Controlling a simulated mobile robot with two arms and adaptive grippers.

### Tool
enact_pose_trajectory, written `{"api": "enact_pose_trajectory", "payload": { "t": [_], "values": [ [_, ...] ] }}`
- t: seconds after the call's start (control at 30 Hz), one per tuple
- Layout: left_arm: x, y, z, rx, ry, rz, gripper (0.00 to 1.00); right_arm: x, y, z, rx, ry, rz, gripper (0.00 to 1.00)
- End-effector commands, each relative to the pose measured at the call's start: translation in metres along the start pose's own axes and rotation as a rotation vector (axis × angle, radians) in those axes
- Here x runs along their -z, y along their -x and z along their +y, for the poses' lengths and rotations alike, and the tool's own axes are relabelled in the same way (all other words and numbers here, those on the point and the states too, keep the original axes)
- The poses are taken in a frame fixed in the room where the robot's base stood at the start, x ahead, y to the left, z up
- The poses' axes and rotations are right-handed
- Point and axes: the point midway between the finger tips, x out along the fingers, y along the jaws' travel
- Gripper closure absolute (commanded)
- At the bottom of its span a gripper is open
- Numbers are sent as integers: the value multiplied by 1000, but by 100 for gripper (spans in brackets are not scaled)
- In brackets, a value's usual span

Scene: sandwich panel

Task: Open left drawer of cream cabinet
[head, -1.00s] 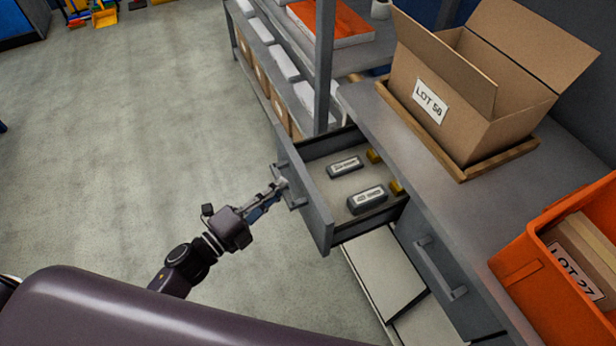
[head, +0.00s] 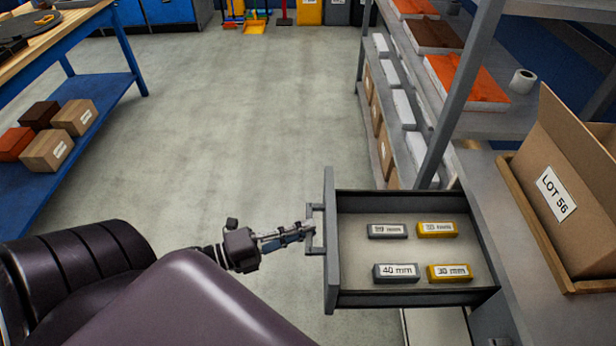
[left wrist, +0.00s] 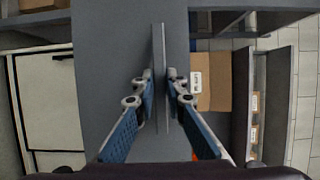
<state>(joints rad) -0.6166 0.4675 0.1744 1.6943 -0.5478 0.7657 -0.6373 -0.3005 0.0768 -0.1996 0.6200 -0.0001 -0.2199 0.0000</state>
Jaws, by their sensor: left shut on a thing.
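My left gripper (head: 306,232) is shut on this handle. In the left wrist view, the fingers (left wrist: 160,85) lie on both sides of the handle bar (left wrist: 159,45), in front of the grey front panel (left wrist: 105,70). Inside the drawer lie two grey blocks, one being the 40 mm block (head: 397,272), and two yellow blocks, one being the 30 mm block (head: 449,272). My right gripper is out of view.
A cardboard box (head: 575,190) marked LOT 56 sits on a wooden tray on the worktop at the right. A blue bench (head: 95,125) is at the far left. The floor (head: 230,120) between is clear.

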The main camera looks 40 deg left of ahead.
Motion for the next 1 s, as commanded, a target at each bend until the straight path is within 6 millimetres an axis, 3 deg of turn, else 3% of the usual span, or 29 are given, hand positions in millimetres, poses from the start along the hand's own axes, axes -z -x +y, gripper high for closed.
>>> {"api": "enact_pose_trajectory", "payload": {
  "t": [0.2, 0.23, 0.37, 0.67, 0.83, 1.0],
  "values": [
    [0, 0, 0, -1, 0, 0, 100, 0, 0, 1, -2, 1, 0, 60],
    [0, 0, 0, -1, 0, 0, 87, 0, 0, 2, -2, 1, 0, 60],
    [0, 0, 0, -1, 0, 0, 72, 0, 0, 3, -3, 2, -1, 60],
    [0, 1, 0, -1, 0, 0, 71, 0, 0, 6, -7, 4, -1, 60],
    [0, 18, 2, -4, 2, -1, 71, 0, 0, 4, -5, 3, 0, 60],
    [0, 54, 2, -6, 2, -3, 71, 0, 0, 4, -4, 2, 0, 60]
  ]
}}
